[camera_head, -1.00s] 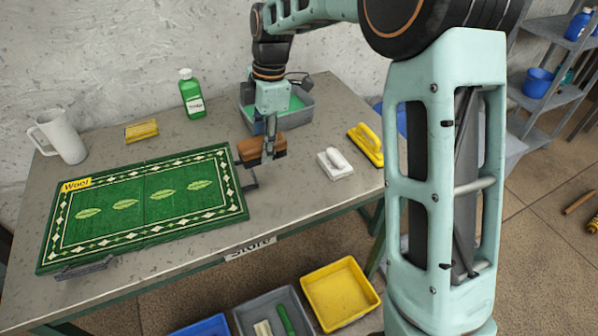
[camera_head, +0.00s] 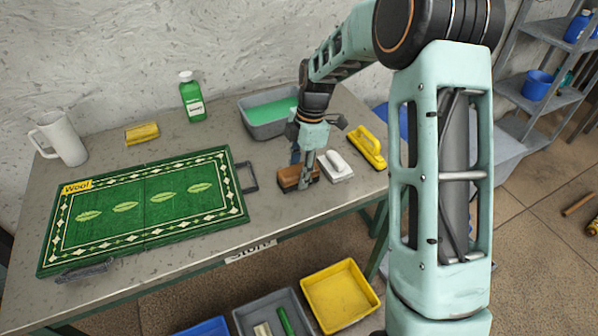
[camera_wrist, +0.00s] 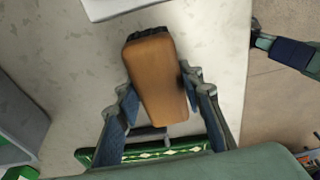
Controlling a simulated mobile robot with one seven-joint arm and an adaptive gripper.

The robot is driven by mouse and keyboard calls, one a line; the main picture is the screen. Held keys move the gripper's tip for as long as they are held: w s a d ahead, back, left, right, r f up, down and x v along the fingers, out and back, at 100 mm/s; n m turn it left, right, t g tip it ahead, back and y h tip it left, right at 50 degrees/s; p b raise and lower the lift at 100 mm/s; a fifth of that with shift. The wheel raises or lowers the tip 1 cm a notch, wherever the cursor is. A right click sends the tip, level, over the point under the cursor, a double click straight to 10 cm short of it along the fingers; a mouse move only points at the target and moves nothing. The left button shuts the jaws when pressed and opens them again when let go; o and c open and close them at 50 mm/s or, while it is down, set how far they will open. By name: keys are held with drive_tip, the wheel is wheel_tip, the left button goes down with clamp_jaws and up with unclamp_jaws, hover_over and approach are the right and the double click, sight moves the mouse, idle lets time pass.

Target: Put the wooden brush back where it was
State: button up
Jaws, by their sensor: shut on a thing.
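The wooden brush (camera_head: 288,179) has a brown wooden back with dark bristles. It is at the table's right part, just left of the white-handled brush (camera_head: 336,166). My gripper (camera_head: 305,184) is shut on the wooden brush and points down at the table. In the wrist view the brush (camera_wrist: 158,80) sits between the two fingers, with dark bristles showing at its far end. The brush is low, at or just above the table top; I cannot tell if it touches. My fingers hide part of it in the head view.
A green rug on a board (camera_head: 145,205) lies to the left, with a dark clamp handle (camera_head: 247,178) at its right edge. A grey tub (camera_head: 268,112) of green liquid stands behind. A yellow brush (camera_head: 368,149) lies to the right. Bins, including a yellow one (camera_head: 340,292), stand below the table's front.

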drive_tip(key=shift+f, duration=0.15)
drive_tip(key=o, duration=1.3)
drive_tip(key=r, duration=0.4)
drive_tip(key=d+r, duration=0.1)
drive_tip(key=r, duration=0.7)
drive_tip(key=shift+w+d+r, duration=0.15)
drive_tip(key=shift+w+d, duration=0.25)
